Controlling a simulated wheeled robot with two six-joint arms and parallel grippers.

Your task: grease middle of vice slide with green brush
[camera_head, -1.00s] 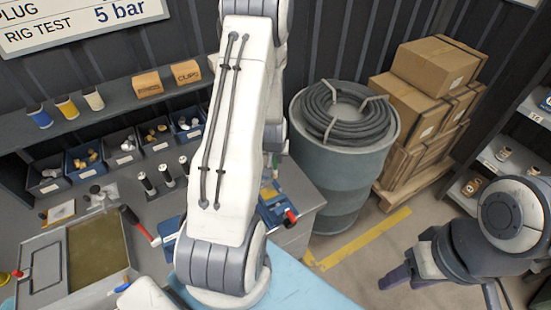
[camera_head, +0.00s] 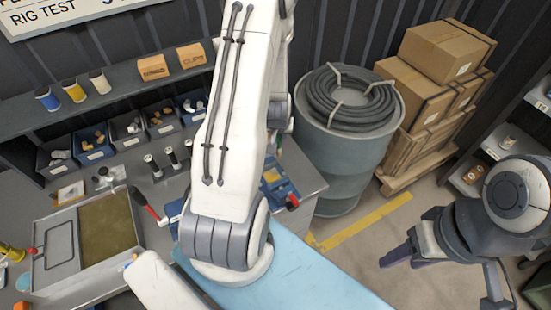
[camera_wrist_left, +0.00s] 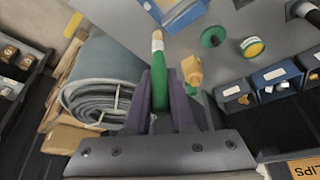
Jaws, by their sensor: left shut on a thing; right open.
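My left gripper (camera_wrist_left: 160,105) is shut on the green brush (camera_wrist_left: 160,85) in the left wrist view. The brush's pale tip (camera_wrist_left: 157,42) points away from the gripper, toward a blue fixture (camera_wrist_left: 178,12) at the top edge that looks like part of the vice. In the head view, the blue vice (camera_head: 280,186) with a red-ended handle sits on the bench, partly hidden behind my left arm. I cannot tell whether the brush touches the slide. My right gripper (camera_head: 398,256) is open and empty, above the floor.
A drum with a coiled hose (camera_head: 346,100) stands right of the bench. Stacked cartons (camera_head: 435,75) are behind it. Small parts bins (camera_head: 127,135) line the bench's back. A brass-coloured part (camera_wrist_left: 192,72) shows beside the brush. A green disc (camera_wrist_left: 213,36) and yellow-topped tin (camera_wrist_left: 252,47) are nearby.

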